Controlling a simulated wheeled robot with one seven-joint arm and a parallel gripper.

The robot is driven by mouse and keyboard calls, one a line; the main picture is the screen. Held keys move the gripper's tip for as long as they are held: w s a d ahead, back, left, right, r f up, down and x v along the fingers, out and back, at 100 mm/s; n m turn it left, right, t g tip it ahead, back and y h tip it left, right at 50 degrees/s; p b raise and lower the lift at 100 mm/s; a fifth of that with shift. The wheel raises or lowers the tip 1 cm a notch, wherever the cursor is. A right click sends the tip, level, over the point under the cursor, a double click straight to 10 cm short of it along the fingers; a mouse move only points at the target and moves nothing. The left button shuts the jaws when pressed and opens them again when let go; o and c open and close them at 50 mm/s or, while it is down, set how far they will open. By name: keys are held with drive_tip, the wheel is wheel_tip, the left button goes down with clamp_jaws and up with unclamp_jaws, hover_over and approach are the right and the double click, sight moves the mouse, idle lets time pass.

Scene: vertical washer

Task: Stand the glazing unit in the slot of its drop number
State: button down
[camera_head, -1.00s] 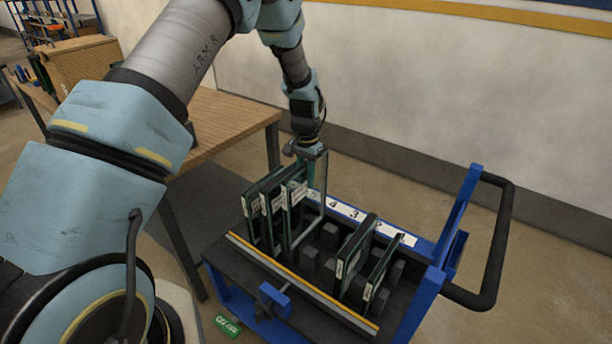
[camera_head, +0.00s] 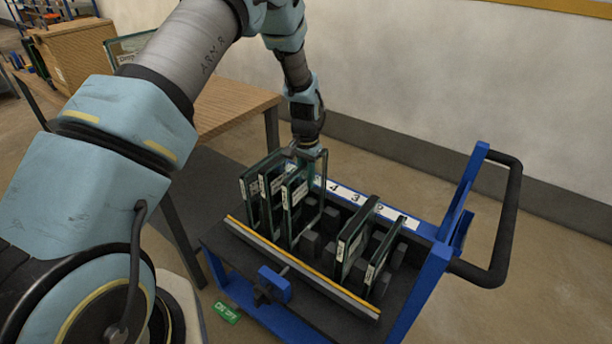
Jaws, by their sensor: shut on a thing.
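My gripper (camera_head: 314,158) is shut on the upper edge of a dark-edged glazing unit (camera_head: 318,212) with a white label. The unit stands roughly upright over the trolley rack (camera_head: 232,240), just right of two other units. Its lower edge is down among the black blocks; I cannot tell whether it touches the rack floor. The white number strip (camera_head: 345,191) along the back shows 4, 3, 2 and 1 from left to right. The numbers further left are hidden behind the units and gripper. The held unit's label is too small to read.
Two units (camera_head: 258,205) stand on the left and two more (camera_head: 356,240) on the right, with a gap between. Another pane (camera_head: 128,46) shows behind my arm by the wooden table (camera_head: 235,108). The trolley's push handle (camera_head: 510,215) rises at right.

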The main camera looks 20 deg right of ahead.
sight(305, 165)
drive_tip(key=shift+f+b, duration=1.05)
drive_tip(key=shift+f, duration=0.65)
drive_tip(key=c, duration=0.6)
unclamp_jaws()
drive_tip(key=shift+c, duration=0.2)
drive_tip(key=shift+f, duration=0.2)
wheel_tip(305, 165, up, 10)
drive_tip(key=b, duration=0.2)
drive_tip(key=shift+r+b, duration=0.1)
drive_tip(key=shift+b, duration=0.3)
drive_tip(key=shift+a+r, duration=0.1)
drive_tip(key=shift+r, duration=0.35)
